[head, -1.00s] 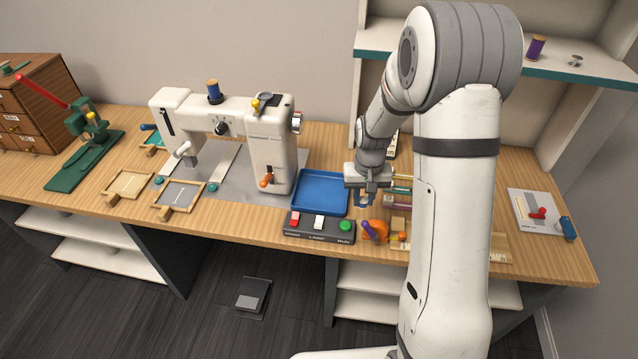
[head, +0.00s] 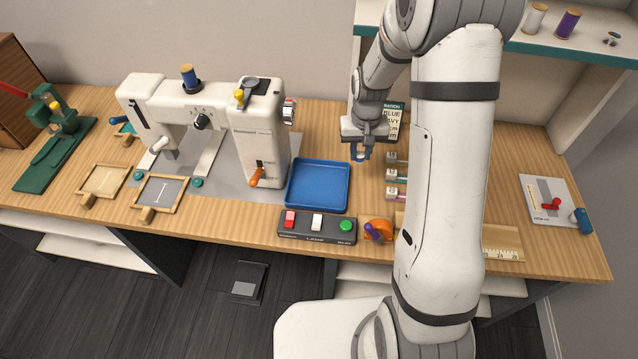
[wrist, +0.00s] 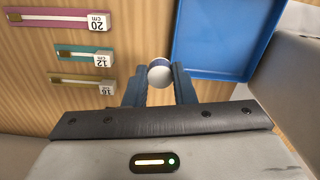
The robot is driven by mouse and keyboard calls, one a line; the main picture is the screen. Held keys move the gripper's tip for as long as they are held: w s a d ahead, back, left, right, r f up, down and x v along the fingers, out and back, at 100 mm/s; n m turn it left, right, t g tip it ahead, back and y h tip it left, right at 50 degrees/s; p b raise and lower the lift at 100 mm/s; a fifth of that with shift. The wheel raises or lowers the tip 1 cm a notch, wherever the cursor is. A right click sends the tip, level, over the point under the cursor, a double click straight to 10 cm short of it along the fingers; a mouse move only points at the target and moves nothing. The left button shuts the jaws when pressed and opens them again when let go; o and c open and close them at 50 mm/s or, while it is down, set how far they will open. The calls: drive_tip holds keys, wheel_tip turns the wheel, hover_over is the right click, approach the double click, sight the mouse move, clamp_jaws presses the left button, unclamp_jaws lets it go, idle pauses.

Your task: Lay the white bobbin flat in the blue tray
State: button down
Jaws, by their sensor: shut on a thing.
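My gripper (head: 361,154) is just right of the blue tray (head: 318,208) in the head view, above the wooden table. In the wrist view my gripper (wrist: 159,88) is shut on the white bobbin (wrist: 159,73), which sits between its blue fingertips. The blue tray (wrist: 215,50) is empty where visible and lies to the right of the bobbin. In the head view the bobbin is too small to tell clearly.
A sewing machine (head: 255,135) stands left of the tray. A button box (head: 317,227) lies along the tray's near side, with an orange and purple item (head: 376,231) beside it. Labelled strips (wrist: 60,18) lie on the table at the wrist view's left. A shelf (head: 600,58) overhangs at right.

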drive_tip(key=shift+w+a+f, duration=0.1)
drive_tip(key=shift+a+f, duration=0.05)
drive_tip(key=shift+a, duration=0.2)
drive_tip(key=a+f+n+b, duration=0.1)
drive_tip(key=a+n+b, duration=0.3)
drive_tip(key=a+b, duration=0.15)
drive_tip(key=n+b, duration=0.6)
hover_over(317, 195)
drive_tip(key=shift+n, duration=0.3)
wheel_tip(317, 195, down, 10)
drive_tip(key=shift+r+b, duration=0.1)
drive_tip(key=shift+b, duration=0.25)
drive_tip(key=shift+f, duration=0.2)
drive_tip(key=c, duration=1.2)
unclamp_jaws()
drive_tip(key=shift+r, duration=0.1)
